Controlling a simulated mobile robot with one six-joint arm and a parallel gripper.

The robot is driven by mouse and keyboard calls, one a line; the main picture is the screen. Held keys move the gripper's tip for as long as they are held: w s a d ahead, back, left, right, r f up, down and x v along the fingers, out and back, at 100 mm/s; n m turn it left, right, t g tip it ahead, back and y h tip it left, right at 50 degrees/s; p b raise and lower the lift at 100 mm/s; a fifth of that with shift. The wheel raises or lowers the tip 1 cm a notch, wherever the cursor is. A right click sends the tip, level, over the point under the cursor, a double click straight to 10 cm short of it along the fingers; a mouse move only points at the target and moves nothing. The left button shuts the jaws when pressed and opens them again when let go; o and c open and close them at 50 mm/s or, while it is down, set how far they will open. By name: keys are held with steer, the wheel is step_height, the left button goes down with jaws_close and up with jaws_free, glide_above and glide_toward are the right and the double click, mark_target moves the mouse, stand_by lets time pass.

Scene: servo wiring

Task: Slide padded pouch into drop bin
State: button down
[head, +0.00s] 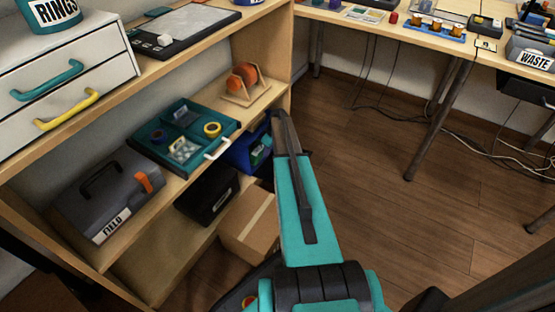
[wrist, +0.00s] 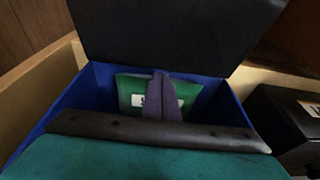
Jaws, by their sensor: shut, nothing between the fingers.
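The green padded pouch (wrist: 183,93), with a white label, is in the blue drop bin (wrist: 222,101) in the wrist view, near its far wall. My gripper (wrist: 162,82) is shut and empty, its fingers in front of the pouch and hiding part of the label. I cannot tell whether they touch it. In the head view the blue bin (head: 236,156) sits at the shelf's right end with the green pouch (head: 258,152) showing in it. My arm reaches up beside it, and my fingertips are hard to make out there.
A teal tray (head: 160,117) with tape and small parts lies left of the bin. A grey toolbox (head: 104,200), a black box (head: 207,193) and a cardboard box (head: 249,226) stand nearby. A dark panel (wrist: 175,35) rises behind the bin. The floor right of the shelf is clear.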

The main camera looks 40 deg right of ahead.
steer(key=shift+w+r+t, duration=0.25)
steer(key=shift+w+t, duration=0.05)
steer(key=shift+w, duration=0.1)
steer(key=shift+s+d+f, duration=0.1)
steer(key=shift+s+d, duration=0.1)
steer(key=shift+s, duration=0.7)
steer(key=shift+s+d+f, duration=0.1)
steer(key=shift+s+d, duration=0.1)
steer(key=shift+s, duration=0.65)
steer(key=shift+s+d, duration=0.25)
steer(key=shift+s, duration=0.65)
steer(key=shift+s+d, duration=0.3)
steer(key=shift+s, duration=0.65)
steer(key=shift+s+d, duration=0.25)
steer(key=shift+s, duration=0.65)
steer(key=shift+r+p, duration=0.15)
steer(key=shift+p, duration=0.2)
steer(key=shift+r+p, duration=1.5)
steer(key=shift+r, duration=1.4)
